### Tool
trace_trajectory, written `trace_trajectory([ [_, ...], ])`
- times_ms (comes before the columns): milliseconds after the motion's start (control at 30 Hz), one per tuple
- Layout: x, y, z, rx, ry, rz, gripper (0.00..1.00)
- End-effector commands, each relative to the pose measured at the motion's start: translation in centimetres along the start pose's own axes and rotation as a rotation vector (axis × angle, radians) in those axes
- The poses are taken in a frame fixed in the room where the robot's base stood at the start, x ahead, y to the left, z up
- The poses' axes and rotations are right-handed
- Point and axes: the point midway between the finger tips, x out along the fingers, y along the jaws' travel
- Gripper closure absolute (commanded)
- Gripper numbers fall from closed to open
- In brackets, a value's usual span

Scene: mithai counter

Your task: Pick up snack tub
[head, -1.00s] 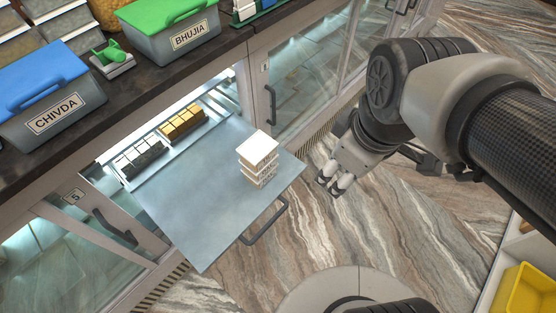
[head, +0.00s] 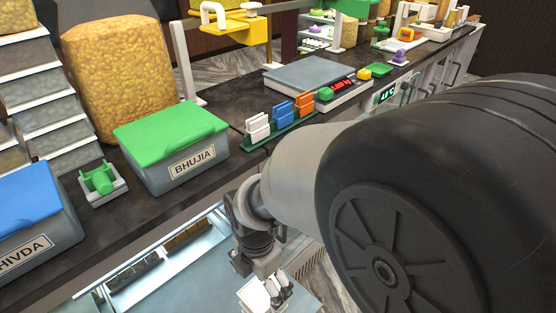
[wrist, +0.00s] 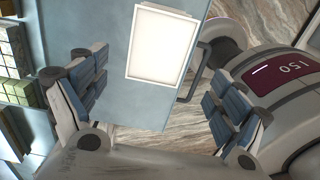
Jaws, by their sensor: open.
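Two grey snack tubs stand on the dark counter in the head view. My gripper (head: 277,290) is low in the head view, in front of and below the counter, apart from both tubs. In the wrist view my gripper (wrist: 155,95) is open and empty, with its blue-grey finger pads wide apart. Neither tub shows there.
A pulled-out drawer (head: 190,296) lies below the counter. A white box stack (head: 252,292) stands on it near my gripper; its top (wrist: 157,43) shows in the wrist view. A green device (head: 100,180), colored-block rack (head: 283,125) and scale (head: 340,92) share the counter.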

Motion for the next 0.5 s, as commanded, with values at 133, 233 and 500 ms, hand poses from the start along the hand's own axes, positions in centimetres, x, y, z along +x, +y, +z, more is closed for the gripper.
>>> trace_trajectory([
  [133,2.5,-0.1,0.0,0.001,0.0,-0.002,0.1],
  [233,3.1,-0.1,0.0,0.002,0.0,-0.001,0.1],
  [500,5.2,0.1,0.5,0.004,0.0,-0.002,0.1],
])
